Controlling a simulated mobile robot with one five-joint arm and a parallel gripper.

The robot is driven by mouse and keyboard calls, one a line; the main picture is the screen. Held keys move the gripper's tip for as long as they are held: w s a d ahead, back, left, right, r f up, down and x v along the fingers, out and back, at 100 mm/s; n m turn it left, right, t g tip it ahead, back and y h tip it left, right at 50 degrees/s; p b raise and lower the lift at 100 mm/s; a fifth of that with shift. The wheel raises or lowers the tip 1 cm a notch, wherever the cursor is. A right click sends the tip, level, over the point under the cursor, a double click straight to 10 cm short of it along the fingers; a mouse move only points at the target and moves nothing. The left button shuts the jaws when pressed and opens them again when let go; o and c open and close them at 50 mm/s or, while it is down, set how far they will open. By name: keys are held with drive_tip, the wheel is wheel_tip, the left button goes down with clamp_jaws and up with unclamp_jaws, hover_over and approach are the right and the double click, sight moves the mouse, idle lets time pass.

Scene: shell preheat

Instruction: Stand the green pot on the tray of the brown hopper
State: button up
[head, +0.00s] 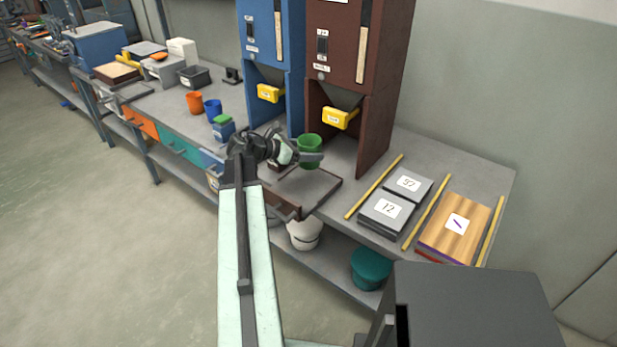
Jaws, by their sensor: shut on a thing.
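The green pot (309,152) is upright in front of the brown hopper (355,75), below its yellow spout handle (339,118). My gripper (311,157) is shut on the pot, with a finger across its near side. The tray of the brown hopper (318,189) is a shallow dark-rimmed tray that juts toward the bench's front edge. The pot appears over or near the tray's back part. I cannot tell whether its bottom touches anything. My wrist hides the tray's left side.
A blue hopper (270,40) stands left of the brown one. An orange cup (194,103) and a blue cup (213,110) stand further left. Dark numbered blocks (387,210), yellow rods (374,187) and a wooden board (453,232) lie on the right. Bare bench shows beside the brown hopper.

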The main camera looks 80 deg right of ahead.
wheel_tip(320, 180, down, 8)
drive_tip(key=b, duration=0.6)
drive_tip(key=shift+f+b, duration=0.1)
drive_tip(key=shift+b, duration=0.25)
drive_tip(key=shift+r, duration=0.2)
drive_tip(key=shift+f, duration=0.15)
drive_tip(key=o, duration=1.6)
drive_tip(key=shift+r, duration=0.2)
drive_tip(key=p+v, duration=0.5)
drive_tip(key=v, duration=0.7)
